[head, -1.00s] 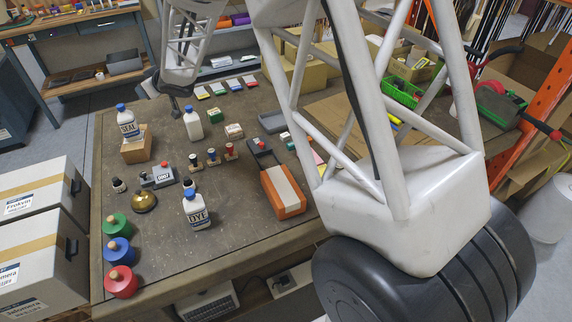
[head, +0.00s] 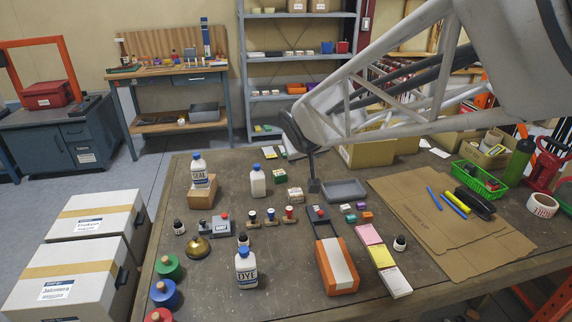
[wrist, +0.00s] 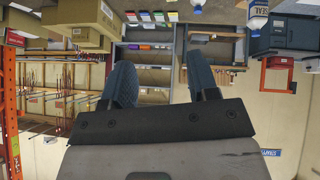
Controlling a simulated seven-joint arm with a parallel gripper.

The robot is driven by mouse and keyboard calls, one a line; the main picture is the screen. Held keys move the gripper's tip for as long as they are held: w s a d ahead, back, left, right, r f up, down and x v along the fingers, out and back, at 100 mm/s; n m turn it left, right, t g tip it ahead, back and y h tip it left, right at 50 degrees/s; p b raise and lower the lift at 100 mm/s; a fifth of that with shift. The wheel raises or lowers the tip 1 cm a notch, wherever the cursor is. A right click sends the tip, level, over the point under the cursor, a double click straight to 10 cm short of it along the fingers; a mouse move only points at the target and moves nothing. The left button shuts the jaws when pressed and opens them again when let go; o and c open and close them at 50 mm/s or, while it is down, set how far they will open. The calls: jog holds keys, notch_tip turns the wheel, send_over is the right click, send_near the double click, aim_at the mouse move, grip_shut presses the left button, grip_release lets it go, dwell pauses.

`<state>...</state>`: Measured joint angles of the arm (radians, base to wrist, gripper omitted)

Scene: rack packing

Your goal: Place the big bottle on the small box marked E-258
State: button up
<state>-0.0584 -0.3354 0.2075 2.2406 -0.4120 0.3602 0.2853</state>
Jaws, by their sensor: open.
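Three white bottles with blue caps stand upright on the table in the head view. The SEAL bottle (head: 200,178) is on a small brown box (head: 201,198), the plain bottle (head: 258,183) is behind the middle, and the DYE bottle (head: 246,272) is at the front. Which one counts as the big bottle is unclear. Small cartons (head: 295,196) lie right of the plain bottle; no E-258 mark is readable. My gripper (wrist: 163,75) is open and empty in the wrist view. In the head view my arm's dark end is above the table's back, right of the plain bottle.
Stamps (head: 270,215), a brass bell (head: 197,247) and an orange-and-white tool (head: 337,265) crowd the table's middle. Flat cardboard (head: 425,215) covers the right side. White boxes (head: 80,270) stand at the left.

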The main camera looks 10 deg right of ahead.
jog(key=s+f+g, duration=0.1)
jog(key=s+g, duration=0.1)
jog(key=s, duration=1.1)
jog(key=s+d+f+m+g+y, duration=0.1)
jog(key=s+f+g, duration=0.1)
jog(key=s, duration=1.2)
jog(key=shift+g, duration=0.7)
